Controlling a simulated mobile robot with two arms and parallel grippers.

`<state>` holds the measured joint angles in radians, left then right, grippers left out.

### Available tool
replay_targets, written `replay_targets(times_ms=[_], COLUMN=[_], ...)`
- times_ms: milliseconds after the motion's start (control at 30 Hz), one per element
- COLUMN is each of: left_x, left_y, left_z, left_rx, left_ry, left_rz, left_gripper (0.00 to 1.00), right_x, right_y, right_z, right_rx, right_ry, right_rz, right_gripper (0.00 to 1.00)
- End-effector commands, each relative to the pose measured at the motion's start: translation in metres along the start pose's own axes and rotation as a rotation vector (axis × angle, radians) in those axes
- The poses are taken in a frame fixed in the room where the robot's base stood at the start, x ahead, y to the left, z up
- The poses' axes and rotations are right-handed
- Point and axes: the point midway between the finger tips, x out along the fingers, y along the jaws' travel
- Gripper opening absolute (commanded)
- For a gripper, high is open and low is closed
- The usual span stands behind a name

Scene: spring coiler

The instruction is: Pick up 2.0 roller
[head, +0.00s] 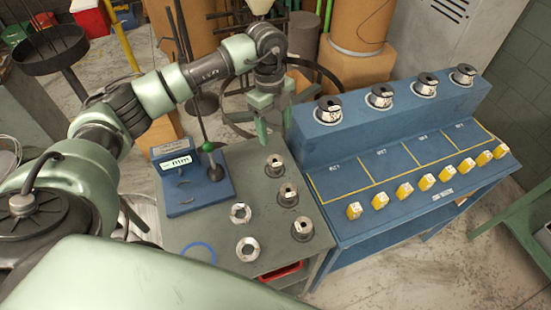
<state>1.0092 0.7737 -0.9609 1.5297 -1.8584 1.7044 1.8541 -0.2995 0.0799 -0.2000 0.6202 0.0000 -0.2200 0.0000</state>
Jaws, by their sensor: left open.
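Three dark-topped metal rollers stand in a row along the right side of the grey bench top (205,232): a far roller (275,168), a middle roller (287,195) and a near roller (302,230). Two shiny metal pieces, a farther one (240,213) and a nearer one (248,250), sit left of them. Markings are too small to read, so I cannot tell which is the 2.0 roller. My left gripper (275,132) points down above the bench's far edge, just beyond the far roller. Its fingers are apart with nothing between them. My right gripper is out of view.
A blue gauge (188,192) with a green-knobbed lever stands at the bench's left. A blue table (375,220) on the right holds several wire spools (380,97) on a raised shelf and several yellow blocks (404,190). A blue ring (199,252) marks the bench's near left.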

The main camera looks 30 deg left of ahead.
Motion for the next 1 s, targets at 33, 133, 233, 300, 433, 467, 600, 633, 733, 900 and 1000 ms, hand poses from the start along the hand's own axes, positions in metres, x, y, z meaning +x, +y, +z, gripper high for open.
replay_targets(times_ms=[33, 133, 233, 300, 433, 467, 600, 633, 733, 900, 1000], left_x=[0.014, 0.027, 0.039, 0.049, 0.060, 0.061, 0.069, 0.071, 0.082, 0.101, 0.116], left_y=[0.000, 0.000, 0.000, 0.000, 0.000, 0.000, 0.000, 0.001, 0.001, 0.006, 0.009], left_z=[0.001, 0.003, 0.004, 0.005, 0.007, 0.007, 0.007, 0.007, 0.007, 0.008, 0.010], left_rx=[0.001, 0.001, 0.001, 0.001, 0.001, 0.001, 0.001, 0.001, 0.000, 0.000, 0.000], left_ry=[0.001, 0.001, 0.001, 0.001, 0.001, 0.001, 0.003, 0.003, 0.002, 0.002, 0.002], left_rz=[0.000, -0.001, -0.001, -0.001, -0.001, -0.001, 0.001, 0.002, 0.002, 0.003, 0.004], left_gripper=[0.64, 0.64, 0.64, 0.64, 0.64, 0.64, 0.64, 0.64, 0.64, 0.64, 0.64], right_x=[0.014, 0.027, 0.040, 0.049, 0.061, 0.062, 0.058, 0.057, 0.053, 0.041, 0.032], right_y=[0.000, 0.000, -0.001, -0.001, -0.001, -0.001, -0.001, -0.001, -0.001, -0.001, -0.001], right_z=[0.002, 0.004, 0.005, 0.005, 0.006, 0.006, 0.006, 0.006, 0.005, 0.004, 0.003], right_rx=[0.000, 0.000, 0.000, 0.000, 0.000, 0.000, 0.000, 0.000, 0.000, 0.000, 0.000], right_ry=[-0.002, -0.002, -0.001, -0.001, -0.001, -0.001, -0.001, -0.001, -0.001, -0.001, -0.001], right_rz=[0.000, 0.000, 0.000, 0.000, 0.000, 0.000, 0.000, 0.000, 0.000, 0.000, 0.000], right_gripper=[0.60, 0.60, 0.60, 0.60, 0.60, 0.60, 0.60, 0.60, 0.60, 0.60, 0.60])
